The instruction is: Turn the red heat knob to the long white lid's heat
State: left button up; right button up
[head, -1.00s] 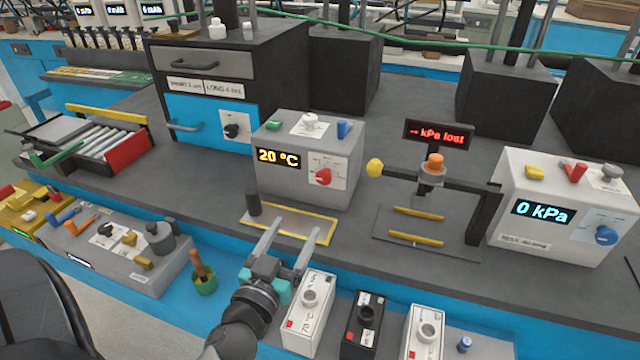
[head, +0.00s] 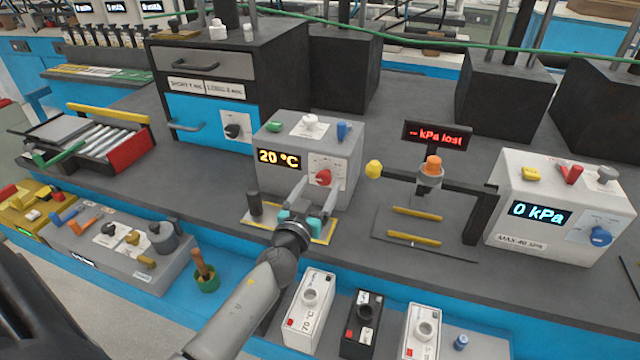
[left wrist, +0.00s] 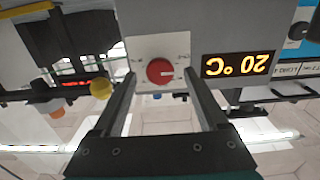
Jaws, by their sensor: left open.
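The red heat knob (head: 323,177) sits on a white dial plate on the front of a grey box (head: 350,150), whose display (head: 279,157) reads 20 °C. My left gripper (head: 315,190) is open just in front of the knob and a little below it. In the left wrist view the red knob (left wrist: 160,71) lies between the two spread fingers (left wrist: 163,88), apart from both. A long white box (head: 308,312) marked 70 °C with a pale round lid stands at the front edge; another similar white one (head: 422,332) stands farther right. My right gripper is not in view.
A black box (head: 362,322) stands between the white ones. A yellow-edged plate (head: 325,232) with a dark post (head: 254,203) lies below my left gripper. A yellow knob (head: 374,169) and the press arm stand close right of the grey box.

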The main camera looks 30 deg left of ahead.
pick_arm(q)
jog(key=shift+w+a, duration=0.15)
jog(key=shift+w, duration=0.45)
jog(key=shift+c, duration=0.2)
grip_shut()
